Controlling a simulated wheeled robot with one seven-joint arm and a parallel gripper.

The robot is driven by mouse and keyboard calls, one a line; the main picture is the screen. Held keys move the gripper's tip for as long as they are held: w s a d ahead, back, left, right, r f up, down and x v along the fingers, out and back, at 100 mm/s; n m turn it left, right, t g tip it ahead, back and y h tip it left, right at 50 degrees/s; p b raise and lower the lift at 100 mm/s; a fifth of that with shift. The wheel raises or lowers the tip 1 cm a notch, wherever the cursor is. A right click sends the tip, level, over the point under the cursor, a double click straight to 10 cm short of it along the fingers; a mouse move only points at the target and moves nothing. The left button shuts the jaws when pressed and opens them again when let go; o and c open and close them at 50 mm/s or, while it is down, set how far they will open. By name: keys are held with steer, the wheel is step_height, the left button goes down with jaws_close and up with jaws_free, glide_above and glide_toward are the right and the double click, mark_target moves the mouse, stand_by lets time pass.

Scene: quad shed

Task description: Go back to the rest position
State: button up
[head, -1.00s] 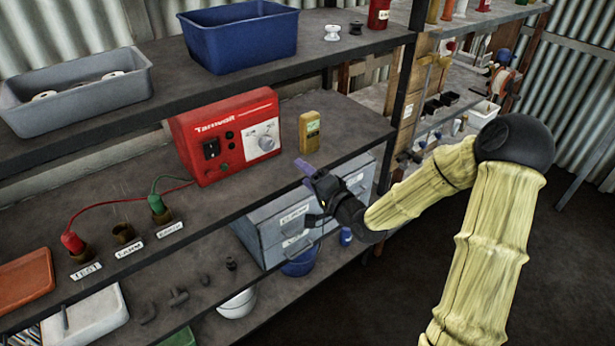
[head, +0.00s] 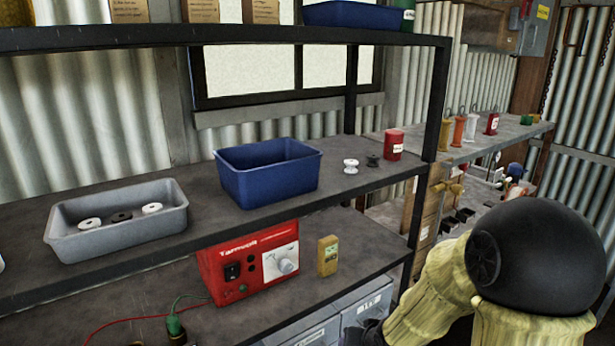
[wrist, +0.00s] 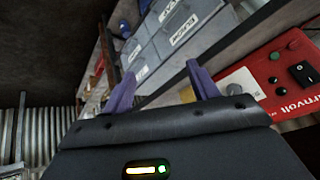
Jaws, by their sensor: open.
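My gripper (wrist: 160,88) shows in the wrist view with its two purple fingers spread apart and nothing between them. It faces the shelf with the grey drawers (wrist: 172,35) and the red Tarnvolt box (wrist: 285,75). In the head view my bent arm is at the lower right, in front of the shelf's right end. The gripper's fingers are below the frame's edge there.
A grey tray (head: 120,245) with several rings and a blue bin (head: 268,198) stand on the middle shelf. The red box (head: 222,284) and a yellow meter (head: 327,262) are on the shelf below. A black post (head: 427,150) stands near my arm.

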steer(key=s+d+r+g+h+p, duration=0.1)
steer(key=s+d+r+g, duration=0.1)
steer(key=s, duration=0.4)
steer(key=s+d+r+n+g+p, duration=0.1)
steer(key=s+r+g+p, duration=0.1)
steer(key=s+r, duration=0.3)
steer(key=shift+s+d+r+h, duration=0.3)
steer(key=shift+s+d+h, duration=0.1)
steer(key=shift+s, duration=0.4)
